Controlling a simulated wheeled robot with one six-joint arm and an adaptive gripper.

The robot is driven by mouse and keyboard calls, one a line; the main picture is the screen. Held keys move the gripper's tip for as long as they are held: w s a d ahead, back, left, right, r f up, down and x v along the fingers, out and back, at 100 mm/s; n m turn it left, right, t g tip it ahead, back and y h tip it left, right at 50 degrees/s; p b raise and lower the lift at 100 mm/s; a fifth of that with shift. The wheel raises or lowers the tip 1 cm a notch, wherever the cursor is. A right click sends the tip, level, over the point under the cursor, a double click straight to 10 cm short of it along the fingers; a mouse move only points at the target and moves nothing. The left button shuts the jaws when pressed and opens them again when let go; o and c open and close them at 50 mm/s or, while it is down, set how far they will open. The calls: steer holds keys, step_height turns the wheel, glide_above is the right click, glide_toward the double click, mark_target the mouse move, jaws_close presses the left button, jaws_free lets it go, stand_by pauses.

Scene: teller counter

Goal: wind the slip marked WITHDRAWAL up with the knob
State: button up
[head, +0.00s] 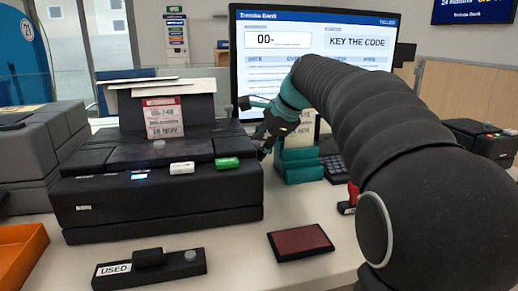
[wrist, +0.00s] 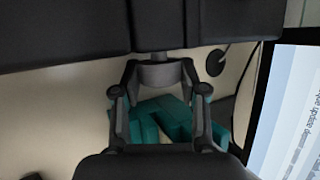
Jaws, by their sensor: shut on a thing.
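A slip with a red heading (head: 163,118) stands upright out of the top of the black printer (head: 160,195); its heading is too small to read, but a lower line reads 16 NOV. My gripper (head: 264,148) is at the printer's right side. In the wrist view, my gripper's two fingers (wrist: 158,80) close from both sides on a grey round knob (wrist: 158,72) that juts from the printer's dark side. In the head view the knob is mostly hidden by my gripper.
Teal blocks (head: 299,170) and a keypad (head: 334,168) stand close right of my gripper, before the monitor (head: 330,45). A dark red pad (head: 300,241), a USED stamp bar (head: 150,270) and an orange tray (head: 20,255) lie in front. Bare counter shows between them.

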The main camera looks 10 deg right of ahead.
steer(key=t+b, duration=0.1)
steer(key=b, duration=0.2)
steer(key=f+t+b, duration=0.1)
steer(key=t+b, duration=0.1)
steer(key=b, duration=0.1)
steer(key=shift+s+n, duration=0.15)
steer(key=shift+n, duration=0.15)
steer(key=t+b, duration=0.1)
steer(key=b, duration=0.3)
steer(key=shift+r+n+t+y, duration=0.1)
steer(key=shift+n+t+y, duration=0.2)
steer(key=shift+t, duration=0.1)
steer(key=shift+r+b, duration=0.1)
steer(key=shift+b, duration=0.4)
steer(key=shift+r+t, duration=0.1)
steer(key=shift+t, duration=0.2)
steer(key=o, duration=1.1)
steer(key=shift+o, duration=0.2)
steer(key=shift+s, duration=0.1)
steer(key=v, duration=1.2)
